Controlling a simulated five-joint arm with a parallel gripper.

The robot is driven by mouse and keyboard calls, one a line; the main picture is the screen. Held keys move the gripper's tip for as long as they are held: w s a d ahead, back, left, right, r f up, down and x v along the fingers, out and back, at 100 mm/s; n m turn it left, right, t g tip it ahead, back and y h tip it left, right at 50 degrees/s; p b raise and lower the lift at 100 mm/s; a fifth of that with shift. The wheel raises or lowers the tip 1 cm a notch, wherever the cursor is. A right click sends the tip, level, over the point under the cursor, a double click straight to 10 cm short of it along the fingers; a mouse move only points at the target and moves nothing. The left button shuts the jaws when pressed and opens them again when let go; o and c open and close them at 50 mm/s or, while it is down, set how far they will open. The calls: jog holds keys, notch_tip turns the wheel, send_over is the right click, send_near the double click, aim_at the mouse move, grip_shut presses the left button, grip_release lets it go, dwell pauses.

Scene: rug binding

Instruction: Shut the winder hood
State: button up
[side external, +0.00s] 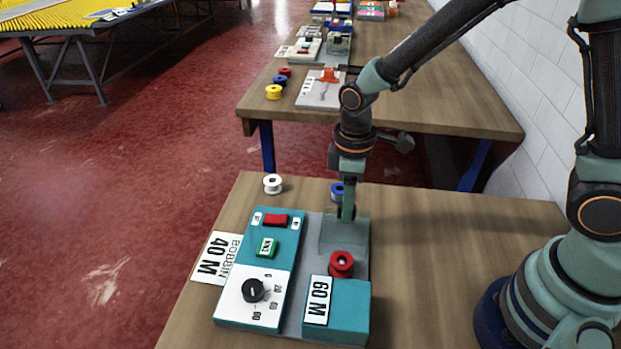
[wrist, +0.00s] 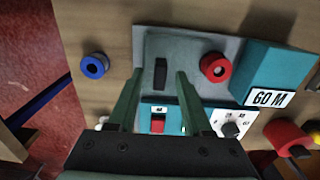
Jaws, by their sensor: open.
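The winder stands on the near table, with a teal control panel (side external: 262,262) and a teal block marked 60 M (side external: 345,305). Its grey-green hood (side external: 330,240) is beside the red bobbin (side external: 341,264), which is uncovered, so the hood looks open; its exact tilt is hard to tell. The hood also shows in the wrist view (wrist: 188,48), with a black grip (wrist: 161,75) on it. My gripper (side external: 347,214) points down at the hood. In the wrist view my gripper (wrist: 160,73) is open and empty, its fingers on either side of the black grip; contact cannot be told.
A white bobbin (side external: 272,184) and a blue bobbin (side external: 337,190) stand on the table beyond the winder. A card marked 40 M (side external: 215,258) lies left of the panel. The table's right part is clear up to my base. A second table (side external: 430,110) stands behind.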

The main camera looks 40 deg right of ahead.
grip_shut()
dwell(1.4)
